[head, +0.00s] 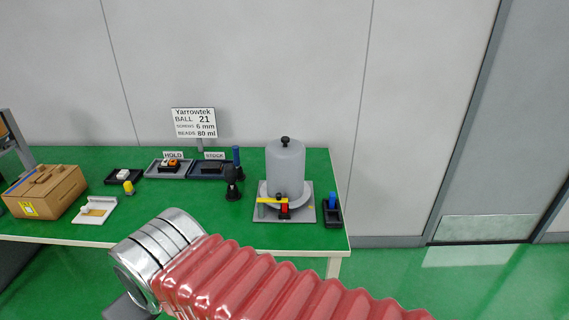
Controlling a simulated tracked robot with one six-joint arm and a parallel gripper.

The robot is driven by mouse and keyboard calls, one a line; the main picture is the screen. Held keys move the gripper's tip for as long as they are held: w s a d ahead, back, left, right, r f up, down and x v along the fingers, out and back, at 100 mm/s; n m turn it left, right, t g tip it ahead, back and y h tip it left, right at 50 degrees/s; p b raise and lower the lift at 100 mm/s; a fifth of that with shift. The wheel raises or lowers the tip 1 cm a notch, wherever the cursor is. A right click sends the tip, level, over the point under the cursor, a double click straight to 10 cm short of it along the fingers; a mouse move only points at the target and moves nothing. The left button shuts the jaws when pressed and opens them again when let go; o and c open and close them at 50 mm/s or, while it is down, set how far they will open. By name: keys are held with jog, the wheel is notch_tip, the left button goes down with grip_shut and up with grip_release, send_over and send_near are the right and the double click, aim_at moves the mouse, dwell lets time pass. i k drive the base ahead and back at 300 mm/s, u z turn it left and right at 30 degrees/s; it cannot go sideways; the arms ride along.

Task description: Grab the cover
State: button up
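The cover looks to be the grey, domed cylinder (286,170) with a black knob on top. It stands upright on a round base on a light grey square plate (303,214), near the right end of the green table. A yellow bar (272,201) and a small red and black part (284,210) sit at its front foot. My arm's red bellows and silver ring cross the foreground, in front of and below the table edge. My gripper's fingers do not show. Nothing is seen touching the cover.
A dark holder with a blue item (332,208) stands close right of the plate. A sign (194,123) rises behind.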

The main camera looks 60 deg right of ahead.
aim_at(286, 155)
jog(key=z, duration=0.05)
jog(key=i, duration=1)
jog(key=u, duration=0.05)
